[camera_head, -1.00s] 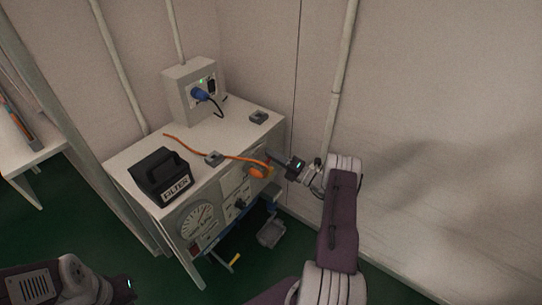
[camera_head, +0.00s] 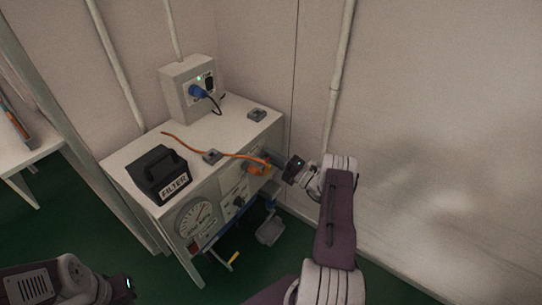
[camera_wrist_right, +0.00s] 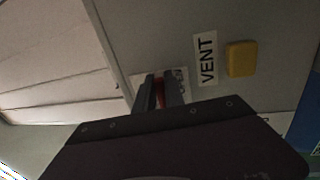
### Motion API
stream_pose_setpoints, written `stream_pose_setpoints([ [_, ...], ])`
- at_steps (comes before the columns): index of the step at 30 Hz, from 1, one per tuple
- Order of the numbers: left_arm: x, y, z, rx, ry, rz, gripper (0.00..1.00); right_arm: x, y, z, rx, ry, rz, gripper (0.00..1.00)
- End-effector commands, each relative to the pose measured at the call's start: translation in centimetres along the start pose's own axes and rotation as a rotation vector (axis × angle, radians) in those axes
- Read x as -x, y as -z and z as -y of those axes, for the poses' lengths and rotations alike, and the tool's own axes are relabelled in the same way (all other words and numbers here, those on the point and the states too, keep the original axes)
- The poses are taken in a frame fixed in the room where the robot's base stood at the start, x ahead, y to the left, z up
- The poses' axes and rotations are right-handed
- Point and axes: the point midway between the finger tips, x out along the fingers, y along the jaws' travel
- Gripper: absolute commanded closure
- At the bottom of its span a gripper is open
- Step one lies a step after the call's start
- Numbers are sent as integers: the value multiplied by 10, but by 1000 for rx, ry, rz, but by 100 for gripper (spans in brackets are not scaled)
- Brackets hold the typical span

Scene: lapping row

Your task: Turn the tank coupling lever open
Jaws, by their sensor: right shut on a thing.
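My right gripper (camera_head: 270,160) reaches in from the right at that corner. In the right wrist view its two dark fingers (camera_wrist_right: 159,92) are shut on a narrow red piece (camera_wrist_right: 160,91), which looks like the coupling lever. Most of the lever and the coupling are hidden by the fingers and gripper body. My left arm is at the lower left of the head view, away from the bench; its fingertips do not show clearly.
A VENT label (camera_wrist_right: 206,59) and yellow square (camera_wrist_right: 241,59) sit near the fingers. Walls close the corner.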

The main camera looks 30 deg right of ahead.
Motion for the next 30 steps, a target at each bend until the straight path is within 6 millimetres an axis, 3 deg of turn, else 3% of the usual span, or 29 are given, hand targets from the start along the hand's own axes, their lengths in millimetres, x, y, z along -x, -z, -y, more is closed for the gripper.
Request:
stream_pose_setpoints([
  [5,0,0,0,0,0,0,100,1,0,1,-3,2,2,100],
  [6,0,0,0,0,0,0,100,1,0,1,-3,2,2,84],
  [7,0,0,0,0,0,0,100,1,0,1,-3,2,2,78],
  [17,2,0,0,0,0,0,100,4,0,0,-1,1,2,78],
  [30,19,2,0,0,0,0,100,85,-1,0,-3,2,5,78],
])
